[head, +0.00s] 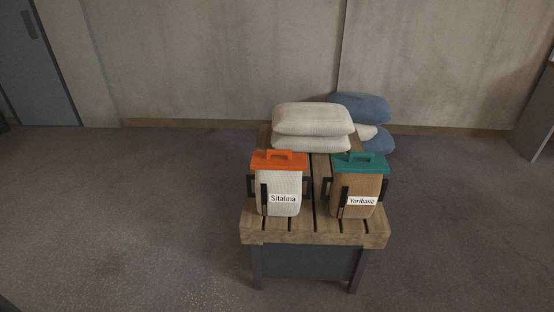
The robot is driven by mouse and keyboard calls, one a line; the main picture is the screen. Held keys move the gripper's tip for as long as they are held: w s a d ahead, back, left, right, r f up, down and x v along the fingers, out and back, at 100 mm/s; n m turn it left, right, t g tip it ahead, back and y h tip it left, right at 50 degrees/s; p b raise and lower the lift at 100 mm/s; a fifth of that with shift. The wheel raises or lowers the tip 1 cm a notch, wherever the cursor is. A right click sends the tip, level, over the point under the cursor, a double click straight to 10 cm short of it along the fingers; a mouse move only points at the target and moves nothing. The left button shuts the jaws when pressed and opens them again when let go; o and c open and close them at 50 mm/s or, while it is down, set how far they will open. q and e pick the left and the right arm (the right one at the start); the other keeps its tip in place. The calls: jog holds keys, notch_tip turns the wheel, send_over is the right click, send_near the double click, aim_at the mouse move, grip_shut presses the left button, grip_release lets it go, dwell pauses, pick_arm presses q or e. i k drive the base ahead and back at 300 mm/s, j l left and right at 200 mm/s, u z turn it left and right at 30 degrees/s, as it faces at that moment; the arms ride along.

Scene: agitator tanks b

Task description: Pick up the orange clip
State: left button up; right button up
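The orange clip (279,161) sits across the top of a white woven bag (278,185) labelled "Sitalma" in the head view. It has a raised handle in its middle. The bag stands upright in a dark holder on the left part of a slatted wooden table (315,236). A teal clip (360,165) of similar shape sits on a brown bag (357,188) labelled "Yoribane", to the right and apart from it. Neither of my grippers shows in the head view.
White sacks (312,118) are stacked on the table behind the bags. Blue sacks (362,107) lie behind them near the wall. A blue door (35,70) is at the left, a grey cabinet (537,115) at the right edge. Floor around the table front and sides is clear.

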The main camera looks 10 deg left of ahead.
aim_at(271, 159)
jog(key=j+z, duration=0.15)
jog(key=z, duration=0.95)
jog(key=j+z, duration=0.4)
jog(key=k+j+z, duration=0.1)
jog(key=j+z, duration=0.35)
jog(key=j, duration=0.2)
jog(key=k+j+z, duration=0.15)
jog(key=j, duration=0.2)
jog(key=k+j+z, duration=0.1)
jog(key=j, duration=0.25)
jog(key=k+j+z, duration=0.15)
jog(key=j, duration=0.2)
